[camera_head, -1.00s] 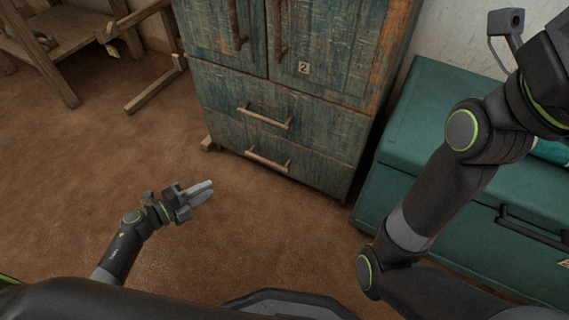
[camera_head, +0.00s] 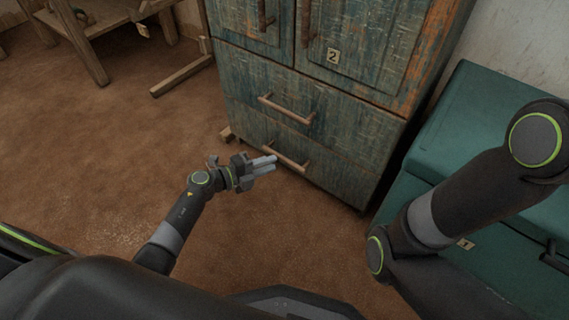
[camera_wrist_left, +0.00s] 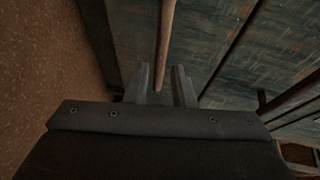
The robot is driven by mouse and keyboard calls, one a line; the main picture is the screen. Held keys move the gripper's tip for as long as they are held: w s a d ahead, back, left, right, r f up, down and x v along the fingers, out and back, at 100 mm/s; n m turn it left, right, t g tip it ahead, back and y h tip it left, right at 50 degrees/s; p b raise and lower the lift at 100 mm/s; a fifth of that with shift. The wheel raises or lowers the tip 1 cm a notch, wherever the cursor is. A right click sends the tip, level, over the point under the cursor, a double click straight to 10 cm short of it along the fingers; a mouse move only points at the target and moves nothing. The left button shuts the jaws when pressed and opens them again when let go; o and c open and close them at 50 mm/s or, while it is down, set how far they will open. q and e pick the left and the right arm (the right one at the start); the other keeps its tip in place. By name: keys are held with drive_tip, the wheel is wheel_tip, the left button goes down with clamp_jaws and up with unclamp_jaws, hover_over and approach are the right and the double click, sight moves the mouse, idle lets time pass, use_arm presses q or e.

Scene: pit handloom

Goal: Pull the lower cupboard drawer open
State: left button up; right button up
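The worn blue-green cupboard (camera_head: 365,120) stands at the centre right of the head view. Its lower drawer (camera_head: 335,172) looks closed and has a brown bar handle (camera_head: 290,160). My left gripper (camera_head: 268,165) is at the left end of this handle, in front of the drawer. In the left wrist view, its two fingers (camera_wrist_left: 161,88) are apart. The handle bar (camera_wrist_left: 165,40) runs toward the gap between them, its near end showing there. I cannot tell whether the fingers touch it. My right gripper is outside the views; only my right arm shows.
The upper drawer handle (camera_head: 286,108) is just above the lower one. A teal chest (camera_head: 465,135) stands right of the cupboard, near my right arm. A wooden frame (camera_head: 95,60) is at the back left. The brown floor (camera_head: 110,150) before the cupboard is clear.

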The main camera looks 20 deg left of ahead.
sight(282, 160)
use_arm(q)
drive_tip(key=b+x, duration=0.2)
drive_tip(key=x, duration=0.3)
drive_tip(key=shift+w+f, duration=0.1)
drive_tip(key=shift+f, duration=0.1)
drive_tip(key=shift+w+d, duration=0.25)
drive_tip(key=shift+d, duration=0.05)
drive_tip(key=shift+c, duration=0.2)
clamp_jaws()
